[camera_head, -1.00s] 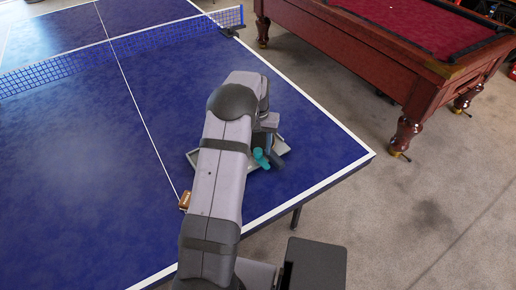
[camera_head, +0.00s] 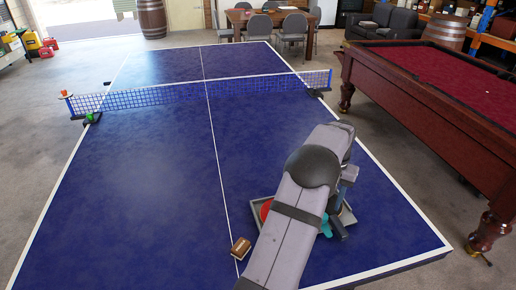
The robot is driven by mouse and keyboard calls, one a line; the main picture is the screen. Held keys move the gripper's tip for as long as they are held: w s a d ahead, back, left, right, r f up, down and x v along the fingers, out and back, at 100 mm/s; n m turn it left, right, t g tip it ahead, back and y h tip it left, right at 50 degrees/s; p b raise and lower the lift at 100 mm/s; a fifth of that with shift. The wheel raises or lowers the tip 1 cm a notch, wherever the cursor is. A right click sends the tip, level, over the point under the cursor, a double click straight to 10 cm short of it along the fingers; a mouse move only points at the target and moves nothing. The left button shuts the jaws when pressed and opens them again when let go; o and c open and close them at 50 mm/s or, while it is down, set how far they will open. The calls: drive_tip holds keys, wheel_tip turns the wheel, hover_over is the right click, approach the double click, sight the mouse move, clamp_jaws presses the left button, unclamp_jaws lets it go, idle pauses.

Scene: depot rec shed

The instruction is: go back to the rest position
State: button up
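My arm reaches forward over the near right part of the blue table-tennis table (camera_head: 130,200). My gripper (camera_head: 338,229) is at its far end, low over a grey tray (camera_head: 348,215) and mostly hidden behind my arm links. A dark part of it shows beside a teal object (camera_head: 326,226). I cannot tell whether the fingers are open or shut, or whether they touch the teal object. A red round thing (camera_head: 266,210) shows at the tray's left side, partly covered by my arm.
A small brown block (camera_head: 240,248) lies just left of my arm. A red pool table (camera_head: 440,85) stands at the right. The table's left half is clear.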

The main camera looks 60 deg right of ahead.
drive_tip(key=w+a+r+n, duration=0.1)
drive_tip(key=w+a+n, duration=0.1)
drive_tip(key=w+a, duration=0.55)
drive_tip(key=w+a+r+n, duration=0.1)
drive_tip(key=w+a+n, duration=0.25)
drive_tip(key=w, duration=0.65)
drive_tip(key=w+a+n, duration=0.2)
drive_tip(key=w+a, duration=0.2)
drive_tip(key=a, duration=0.3)
drive_tip(key=w+a+n, duration=0.1)
drive_tip(key=w+a, duration=0.3)
drive_tip(key=a, duration=0.4)
drive_tip(key=s+a+n, duration=0.2)
drive_tip(key=a+n, duration=0.1)
drive_tip(key=a, duration=0.5)
drive_tip(key=s+a+f+n, duration=0.1)
drive_tip(key=s+a+n, duration=0.2)
drive_tip(key=a, duration=0.6)
drive_tip(key=s+a+n, duration=0.2)
drive_tip(key=a+n, duration=0.1)
drive_tip(key=a, duration=0.6)
drive_tip(key=shift+s+a+f, duration=0.25)
drive_tip(key=shift+f, duration=0.15)
